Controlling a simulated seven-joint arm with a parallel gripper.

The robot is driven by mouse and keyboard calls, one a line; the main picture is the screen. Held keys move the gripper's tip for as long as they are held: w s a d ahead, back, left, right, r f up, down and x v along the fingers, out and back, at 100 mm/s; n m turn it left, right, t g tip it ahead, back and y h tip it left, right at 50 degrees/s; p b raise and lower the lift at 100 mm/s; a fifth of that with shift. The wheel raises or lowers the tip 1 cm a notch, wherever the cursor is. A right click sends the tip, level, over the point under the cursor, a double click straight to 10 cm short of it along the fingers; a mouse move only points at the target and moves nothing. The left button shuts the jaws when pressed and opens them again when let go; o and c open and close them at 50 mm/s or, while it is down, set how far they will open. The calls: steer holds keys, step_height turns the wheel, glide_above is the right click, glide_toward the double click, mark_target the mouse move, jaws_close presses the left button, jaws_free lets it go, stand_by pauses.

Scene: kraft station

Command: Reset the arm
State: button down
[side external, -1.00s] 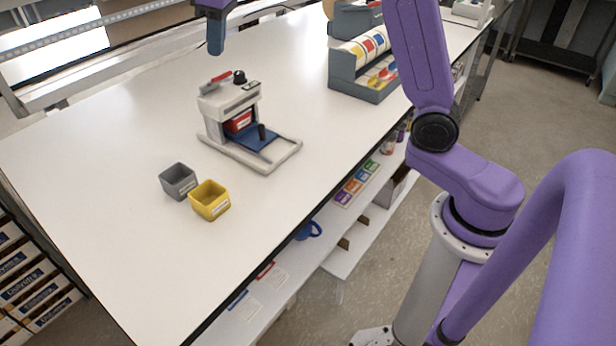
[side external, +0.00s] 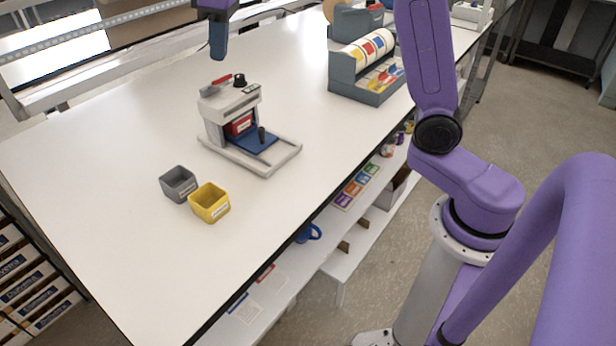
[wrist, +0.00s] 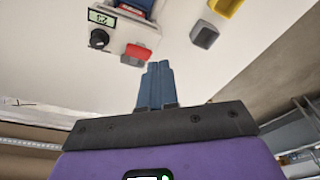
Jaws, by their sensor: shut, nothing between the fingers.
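My gripper (side external: 218,42) hangs above the white table (side external: 110,165), up and behind the press machine in the side view. Its blue fingers are together with nothing between them, and they also show in the wrist view (wrist: 155,85). The grey-white press machine (side external: 230,105) stands upright on the table, with a red block (side external: 239,125) inside and a blue plate on its base. In the wrist view the machine's top shows a black knob (wrist: 99,38) and a red lever (wrist: 138,51), apart from the fingers.
A grey bin (side external: 178,184) and a yellow bin (side external: 210,203) stand in front of the machine. A dark grey rack with label rolls (side external: 366,70) stands at the back right. The table's left side is clear. Shelves (side external: 300,262) run below its edge.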

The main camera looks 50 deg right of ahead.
steer(key=s+d+f+n, duration=0.1)
steer(key=s+f, duration=0.4)
steer(key=s, duration=0.6)
steer(key=s+d+f+n+g, duration=0.1)
steer(key=s+f, duration=0.4)
steer(key=s, duration=0.6)
steer(key=s+d+f+n, duration=0.3)
steer(key=s+f+n, duration=0.1)
steer(key=s, duration=0.8)
steer(key=shift+f+h, duration=0.4)
steer(key=shift+f, duration=0.1)
